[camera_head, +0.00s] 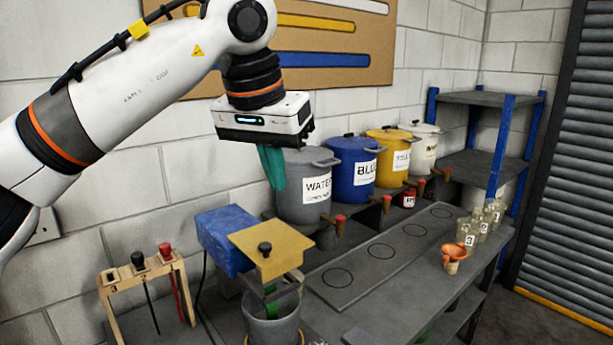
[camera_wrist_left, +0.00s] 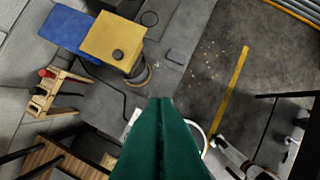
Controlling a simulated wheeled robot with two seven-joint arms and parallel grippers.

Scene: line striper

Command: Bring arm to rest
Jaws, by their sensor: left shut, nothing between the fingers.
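My left arm comes in from the left in the head view. Its gripper (camera_head: 272,168) points down with its green fingers together, above the bench and in front of the wall. In the left wrist view the green fingers (camera_wrist_left: 165,105) are closed with nothing between them. Below the gripper are a blue box (camera_head: 226,240) and a yellow plate (camera_head: 265,248) with a black knob, apart from the fingers. My right gripper cannot be made out in the head view.
A wooden rack (camera_head: 140,272) with tools stands at left. Grey (camera_head: 290,205), blue (camera_head: 345,190), yellow and white pots line the back. A grey bucket (camera_head: 270,325) sits under the yellow plate. An orange funnel (camera_head: 453,255) and glass jars (camera_head: 468,232) are at right. A circle-marked board (camera_head: 360,262) is bare.

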